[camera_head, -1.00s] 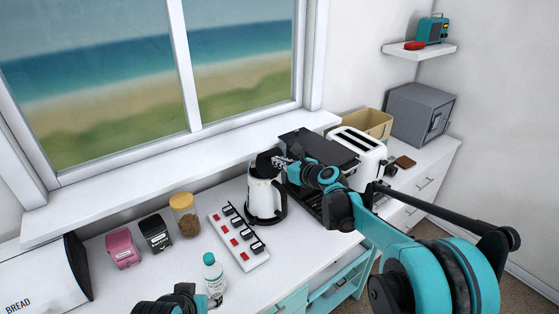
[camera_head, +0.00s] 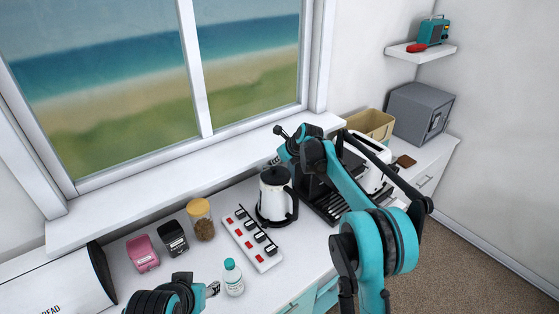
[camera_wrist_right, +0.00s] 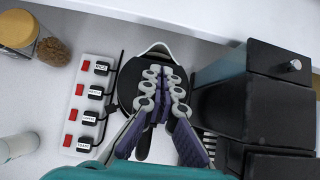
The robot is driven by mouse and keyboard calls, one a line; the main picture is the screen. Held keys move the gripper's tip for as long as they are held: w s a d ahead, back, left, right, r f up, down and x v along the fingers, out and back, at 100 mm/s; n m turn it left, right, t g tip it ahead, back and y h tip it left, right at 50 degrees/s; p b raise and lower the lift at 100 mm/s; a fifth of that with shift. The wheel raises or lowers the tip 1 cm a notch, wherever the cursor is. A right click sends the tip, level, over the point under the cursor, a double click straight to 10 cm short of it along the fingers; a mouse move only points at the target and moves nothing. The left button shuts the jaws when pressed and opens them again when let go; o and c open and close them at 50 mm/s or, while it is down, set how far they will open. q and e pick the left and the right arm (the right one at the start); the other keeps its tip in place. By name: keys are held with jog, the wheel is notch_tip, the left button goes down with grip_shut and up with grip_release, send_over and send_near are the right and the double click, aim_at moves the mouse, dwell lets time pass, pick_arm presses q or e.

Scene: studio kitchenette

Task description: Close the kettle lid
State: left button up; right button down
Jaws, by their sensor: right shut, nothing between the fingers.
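The white kettle (camera_head: 273,203) stands upright on the counter, with its black handle to the right. Its black lid (camera_head: 274,175) lies flat across the top and looks closed. In the right wrist view, my right gripper (camera_wrist_right: 164,80) is shut and empty over the kettle, hiding part of the black lid (camera_wrist_right: 128,82). My left gripper (camera_head: 212,289) is low in the head view, beside the bottle; its jaw opening is too small to judge.
A power strip (camera_head: 251,238) lies left of the kettle. A bottle (camera_head: 233,279), a jar (camera_head: 201,220), and black (camera_head: 173,239) and pink (camera_head: 143,253) canisters stand farther left. A black machine (camera_head: 325,199) and white toaster (camera_head: 368,165) crowd the right side.

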jog(key=shift+w+a+f, duration=0.35)
jog(key=shift+w+f, duration=0.1)
jog(key=shift+w+a+f, duration=0.25)
jog(key=shift+w+f, duration=0.1)
jog(key=shift+f, duration=0.1)
jog(key=shift+w+f, duration=0.1)
